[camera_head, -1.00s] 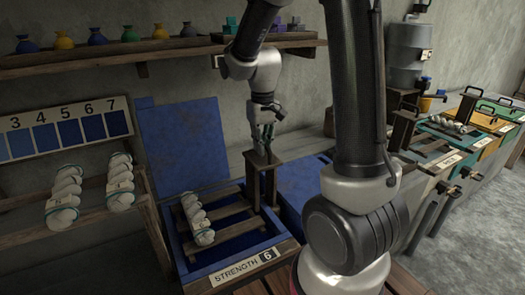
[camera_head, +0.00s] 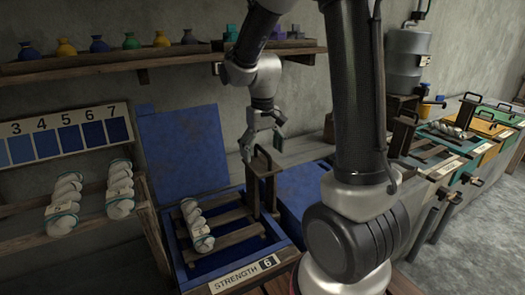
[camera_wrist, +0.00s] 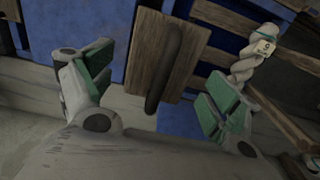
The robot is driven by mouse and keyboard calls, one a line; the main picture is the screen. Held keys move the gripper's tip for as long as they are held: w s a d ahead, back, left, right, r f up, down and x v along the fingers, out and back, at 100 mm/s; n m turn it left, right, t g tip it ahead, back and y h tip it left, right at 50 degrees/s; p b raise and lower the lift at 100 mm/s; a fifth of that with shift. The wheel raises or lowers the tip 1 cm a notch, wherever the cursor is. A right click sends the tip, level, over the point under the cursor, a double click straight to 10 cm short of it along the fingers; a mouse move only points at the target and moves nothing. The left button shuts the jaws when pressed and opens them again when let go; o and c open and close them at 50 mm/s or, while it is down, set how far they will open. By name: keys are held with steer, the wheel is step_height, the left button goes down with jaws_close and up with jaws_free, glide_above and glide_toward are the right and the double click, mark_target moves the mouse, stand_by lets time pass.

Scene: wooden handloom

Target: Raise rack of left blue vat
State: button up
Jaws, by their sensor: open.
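The left blue vat (camera_head: 184,268) stands open at the centre-left, labelled STRENGTH 6. Its slatted wooden rack (camera_head: 232,217) sits in the vat with a twisted white skein (camera_head: 195,226) on it. A wooden post (camera_head: 263,187) with a dark handle (camera_head: 262,156) rises at the rack's right end. My gripper (camera_head: 262,150) is open at the handle's height. In the wrist view, the dark handle (camera_wrist: 163,70) on its wooden block (camera_wrist: 181,62) lies between the green-padded fingers of my gripper (camera_wrist: 150,92), apart from both. The skein also shows in the wrist view (camera_wrist: 252,55).
The blue lid (camera_head: 185,150) stands raised behind the vat. Skeins hang on a rack at left under a numbered colour chart (camera_head: 68,135). A shelf (camera_head: 150,62) with small bottles runs above. More vats with racks (camera_head: 445,150) stand at right.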

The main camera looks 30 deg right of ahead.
steer(key=shift+r, duration=3.5)
steer(key=shift+s+f, duration=0.2)
steer(key=s, duration=0.4)
steer(key=shift+s+d+f, duration=0.1)
steer(key=shift+s+d, duration=0.05)
steer(key=shift+s, duration=0.05)
steer(key=s+d+r+t, duration=0.1)
steer(key=s+r+t, duration=0.3)
steer(key=s, duration=1.1)
step_height(320, 180, up, 3)
steer(key=shift+d+r, duration=0.15)
